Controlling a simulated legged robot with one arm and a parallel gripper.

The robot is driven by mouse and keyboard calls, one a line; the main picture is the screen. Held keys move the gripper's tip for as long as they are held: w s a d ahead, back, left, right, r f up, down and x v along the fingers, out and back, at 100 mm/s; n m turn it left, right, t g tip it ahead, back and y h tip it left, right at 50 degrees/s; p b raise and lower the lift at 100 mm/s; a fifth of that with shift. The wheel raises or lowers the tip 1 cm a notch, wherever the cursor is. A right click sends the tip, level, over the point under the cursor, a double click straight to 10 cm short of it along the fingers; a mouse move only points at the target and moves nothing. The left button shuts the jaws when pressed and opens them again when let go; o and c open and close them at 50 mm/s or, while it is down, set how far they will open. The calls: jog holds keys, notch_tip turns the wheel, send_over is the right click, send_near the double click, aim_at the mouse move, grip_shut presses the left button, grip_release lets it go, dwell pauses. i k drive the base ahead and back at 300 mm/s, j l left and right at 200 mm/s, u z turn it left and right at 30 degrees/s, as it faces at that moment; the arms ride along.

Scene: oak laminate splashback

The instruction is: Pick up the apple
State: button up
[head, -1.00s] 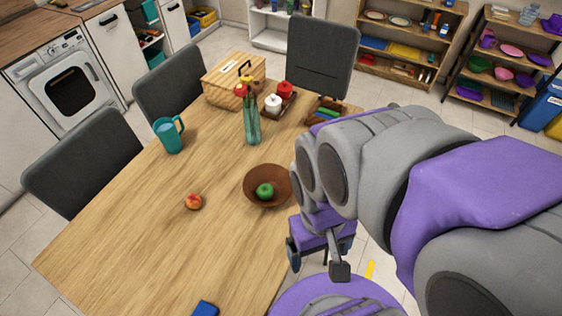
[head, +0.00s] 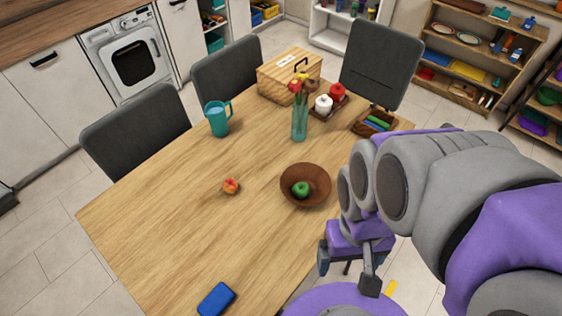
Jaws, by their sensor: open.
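A red and yellow apple (head: 231,186) lies alone on the wooden table (head: 180,220), left of a brown bowl (head: 318,194). A green, apple-like fruit (head: 300,189) sits inside that bowl. My gripper (head: 346,268) is open and empty, past the table's right edge, to the right of and below the bowl in the picture. It is well apart from both fruits. My grey and purple arm covers the right side of the view.
A blue block-like item (head: 216,299) lies near the front edge. A teal pitcher (head: 219,120), a glass vase with flowers (head: 299,122), a wicker basket (head: 285,78) and small jars (head: 324,105) stand farther back. Dark chairs (head: 134,128) line the table. The table around the apple is clear.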

aim_at(230, 186)
jog(key=i+l+u, duration=0.15)
jog(key=u, duration=0.15)
jog(key=i+l+u, duration=0.15)
jog(key=l+u, duration=0.2)
jog(key=i+l+u, duration=0.1)
jog(key=l+u, duration=0.2)
